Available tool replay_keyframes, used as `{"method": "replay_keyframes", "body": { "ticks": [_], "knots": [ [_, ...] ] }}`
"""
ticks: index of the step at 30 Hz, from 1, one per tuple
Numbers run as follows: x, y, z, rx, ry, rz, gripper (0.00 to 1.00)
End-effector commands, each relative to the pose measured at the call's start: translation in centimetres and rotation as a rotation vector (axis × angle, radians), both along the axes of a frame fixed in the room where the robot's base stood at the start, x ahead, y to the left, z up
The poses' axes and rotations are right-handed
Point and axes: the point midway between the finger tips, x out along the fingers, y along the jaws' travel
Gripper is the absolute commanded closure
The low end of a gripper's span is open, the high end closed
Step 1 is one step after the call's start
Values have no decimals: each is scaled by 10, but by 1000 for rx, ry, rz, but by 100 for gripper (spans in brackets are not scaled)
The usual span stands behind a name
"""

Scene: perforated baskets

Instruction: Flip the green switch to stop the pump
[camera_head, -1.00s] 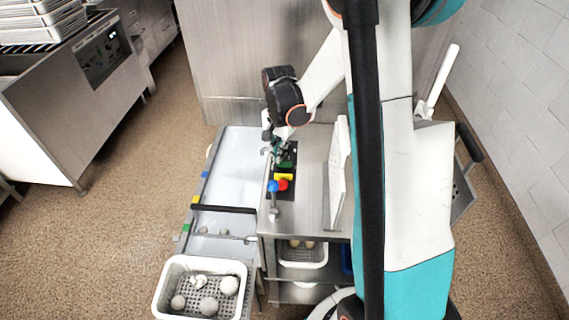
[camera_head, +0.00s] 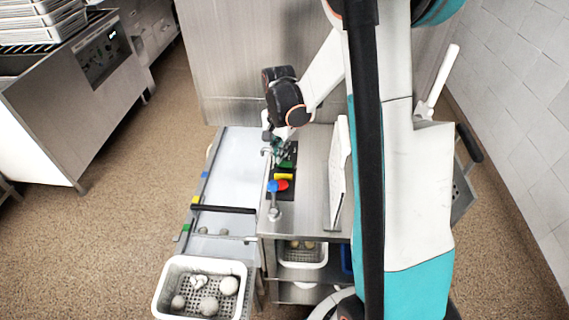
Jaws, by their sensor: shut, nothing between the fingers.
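The green switch (camera_head: 286,165) is on a dark panel on the steel bench, behind a yellow block (camera_head: 284,177) and a red part (camera_head: 283,186). My gripper (camera_head: 279,157) is shut and empty, pointing down over the far end of the panel at the green switch. It covers part of that end, and I cannot tell whether it touches the switch. A blue knob (camera_head: 272,186) stands at the panel's left edge.
A grey-white trough (camera_head: 235,165) with a black bar (camera_head: 223,209) lies left of the bench. A white perforated basket (camera_head: 165,287) with several round pale items stands in front. A white board (camera_head: 338,170) stands upright on the bench's right.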

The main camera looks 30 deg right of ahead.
Motion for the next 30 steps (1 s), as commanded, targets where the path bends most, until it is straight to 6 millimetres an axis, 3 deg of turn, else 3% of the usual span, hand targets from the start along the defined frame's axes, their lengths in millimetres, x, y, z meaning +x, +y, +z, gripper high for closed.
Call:
{"method": "replay_keyframes", "body": {
  "ticks": [30],
  "knots": [
    [0, 0, -14, 0, 0, 0, 100]
  ]
}}
